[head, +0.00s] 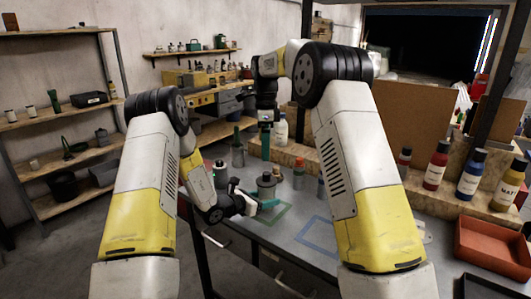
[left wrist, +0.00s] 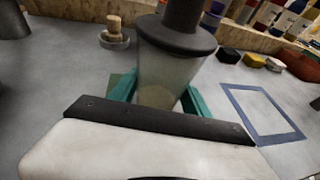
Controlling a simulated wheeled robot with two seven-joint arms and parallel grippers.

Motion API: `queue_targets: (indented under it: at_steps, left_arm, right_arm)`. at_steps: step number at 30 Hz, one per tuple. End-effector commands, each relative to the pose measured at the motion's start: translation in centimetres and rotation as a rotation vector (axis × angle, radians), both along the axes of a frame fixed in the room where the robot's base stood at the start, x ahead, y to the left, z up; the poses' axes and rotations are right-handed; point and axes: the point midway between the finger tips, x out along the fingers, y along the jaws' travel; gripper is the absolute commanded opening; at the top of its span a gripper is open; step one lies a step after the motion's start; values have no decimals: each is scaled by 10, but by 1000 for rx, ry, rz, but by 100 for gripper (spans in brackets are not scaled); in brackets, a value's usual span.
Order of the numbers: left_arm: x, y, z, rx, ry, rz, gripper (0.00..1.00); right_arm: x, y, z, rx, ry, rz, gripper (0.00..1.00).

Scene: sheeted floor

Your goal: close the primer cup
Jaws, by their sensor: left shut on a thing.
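The primer cup (left wrist: 165,75) is a pale, cloudy, tapered cup standing upright, with a wide dark lid (left wrist: 176,35) and a thick dark knob at its top. The lid appears to sit over the rim; I cannot tell whether it is fully seated. In the head view the cup (head: 266,190) is small, near the green outline. My left gripper (head: 252,204) is shut on the cup, its teal fingers on either side of the body. My right gripper (head: 266,142) points down above the cup and lid; its finger opening is not clear.
A green square outline (head: 287,208) and a blue one (head: 302,239) mark the grey bench. Several bottles stand behind the cup, including a green one (head: 237,150). A stoppered small dish (left wrist: 114,41) is close behind left. A red tray (head: 490,250) lies at right.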

Motion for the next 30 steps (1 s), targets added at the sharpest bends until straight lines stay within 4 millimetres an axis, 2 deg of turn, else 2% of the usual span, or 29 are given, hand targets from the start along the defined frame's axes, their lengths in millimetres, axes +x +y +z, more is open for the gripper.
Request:
queue_targets:
  at_steps: [6, 7, 10, 20, 23, 30]
  left_arm:
    - [0, 0, 0, 0, 0, 0, 0]
    - [0, 0, 0, 0, 0, 0, 61]
    - [0, 0, 0, 0, 0, 0, 81]
    - [-1, 2, 1, 0, 0, 0, 81]
    - [-6, 9, 4, 0, 0, 2, 81]
    - [-33, 37, 16, 0, 0, 3, 81]
  right_arm:
    - [0, 0, 0, 0, 0, 0, 93]
    - [0, 0, 0, 0, 0, 0, 93]
    - [0, 0, 0, 0, 0, 0, 93]
    - [0, 0, 0, 0, 0, 0, 93]
    - [0, 0, 0, 0, 0, 0, 93]
    - [0, 0, 0, 0, 0, 0, 93]
